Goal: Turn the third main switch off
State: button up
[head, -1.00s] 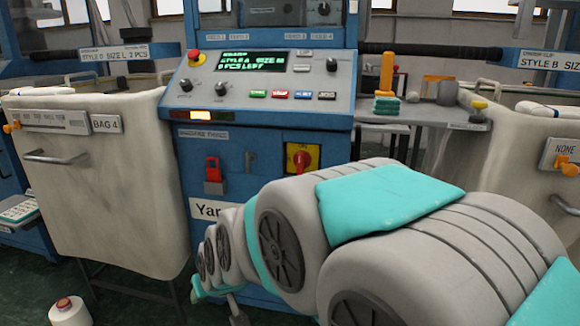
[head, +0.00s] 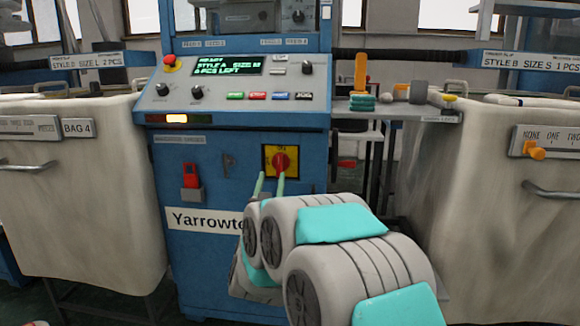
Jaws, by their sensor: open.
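The main switch is a red rotary knob (head: 281,160) on a yellow plate (head: 269,150), on the front of the blue machine (head: 215,160) in the middle of the head view. Its handle looks roughly upright; the small lettering is too small to read surely. Whether this machine is the third cannot be told. My gripper (head: 270,184) is open, with two thin pale green fingers pointing up, just below and left of the knob. Its right finger overlaps the knob's lower edge in the picture; contact cannot be told. My arm hides the lower right of the machine.
A red padlock-like part (head: 190,175) hangs left of the switch. The control panel (head: 230,85) with buttons and a red stop button (head: 169,62) juts out above. Large pale bags (head: 80,190) (head: 480,180) flank the machine. A shelf (head: 400,113) holds small items at right.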

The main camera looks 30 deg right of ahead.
aim_at(279, 164)
jog(key=shift+h, duration=0.5)
jog(key=shift+s+d+x, duration=0.1)
jog(key=shift+d+x, duration=0.05)
jog(key=shift+x, duration=1.2)
jog(key=shift+s+d+x, duration=0.1)
jog(key=shift+d+x, duration=0.05)
jog(key=shift+x, duration=1.15)
jog(key=shift+s+d+x, duration=0.1)
jog(key=shift+x, duration=1.25)
jog(key=shift+r, duration=0.1)
jog(key=c, duration=0.8)
grip_shut()
